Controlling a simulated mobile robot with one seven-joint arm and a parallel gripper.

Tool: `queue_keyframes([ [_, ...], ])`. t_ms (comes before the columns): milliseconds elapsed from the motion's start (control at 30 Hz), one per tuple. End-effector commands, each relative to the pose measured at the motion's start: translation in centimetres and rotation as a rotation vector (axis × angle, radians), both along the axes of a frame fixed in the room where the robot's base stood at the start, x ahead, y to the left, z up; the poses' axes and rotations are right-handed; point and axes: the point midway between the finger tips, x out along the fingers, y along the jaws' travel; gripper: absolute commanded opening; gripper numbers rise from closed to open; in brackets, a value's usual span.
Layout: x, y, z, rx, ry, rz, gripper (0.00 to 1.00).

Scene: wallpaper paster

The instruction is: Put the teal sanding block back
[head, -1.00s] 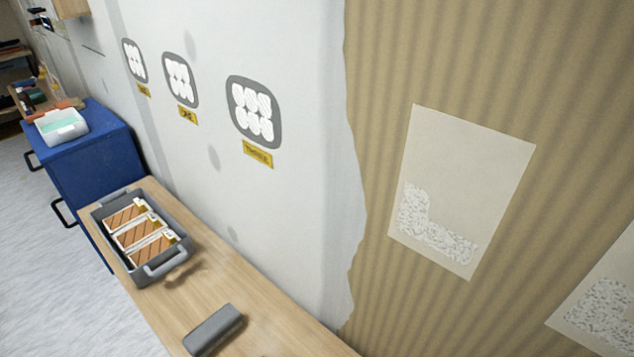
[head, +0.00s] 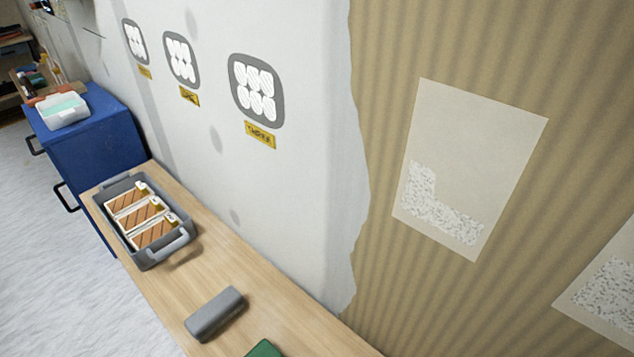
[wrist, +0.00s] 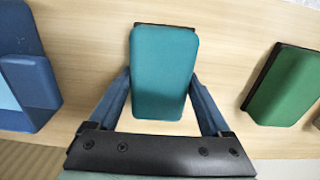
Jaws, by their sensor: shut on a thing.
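The teal sanding block (wrist: 163,60) is in the middle of the wrist view, with a dark underside edge showing at its far end. My gripper (wrist: 160,82) has one blue finger on each side of it and is shut on it. The block is over the wooden bench; I cannot tell whether it touches the surface. A shadow falls across its near half. Neither the teal block nor my gripper shows in the head view.
A green block (wrist: 287,85) lies to the right and blue objects (wrist: 25,75) stand at left. In the head view are a grey block (head: 215,313), a green block's edge (head: 264,349), a grey tray of wood-striped blocks (head: 172,250) and a blue cabinet (head: 95,150).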

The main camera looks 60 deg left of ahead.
Motion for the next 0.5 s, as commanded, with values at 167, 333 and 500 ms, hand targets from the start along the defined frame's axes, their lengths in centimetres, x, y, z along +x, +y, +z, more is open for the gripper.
queue_keyframes([
  [167, 0.0, 0.0, -0.09, 0.0, 0.0, 0.0, 1.0],
  [333, 0.0, 0.0, -0.09, 0.0, 0.0, 0.0, 1.0],
  [500, 0.0, 0.01, -0.53, 0.0, -0.001, 0.001, 1.0],
])
